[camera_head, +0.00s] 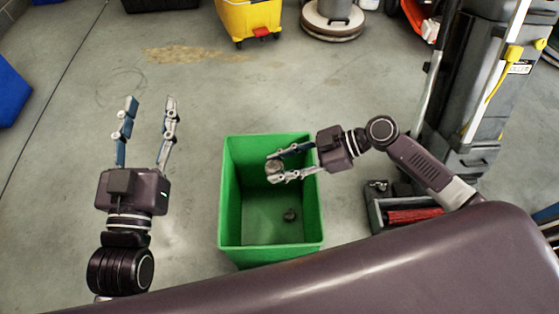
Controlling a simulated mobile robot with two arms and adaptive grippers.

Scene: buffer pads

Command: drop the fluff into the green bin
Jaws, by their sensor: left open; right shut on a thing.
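The green bin (236,190) stands open-topped on the floor in the middle of the head view. My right gripper (274,172) reaches in from the right over the bin's opening. It is shut on a small grey-brown piece of fluff (272,166), which it holds above the inside of the bin. Another small dark clump of fluff (290,215) lies on the bin's floor, towards the right. My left gripper (150,102) is open and empty, to the left of the bin, with its fingers pointing away from me.
A low grey tray (377,212) with red contents stands right of the bin. A dark cart (478,110) is behind it at the right. A yellow bucket (248,18) and a round floor machine (332,28) stand at the back. The floor left of the bin is clear.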

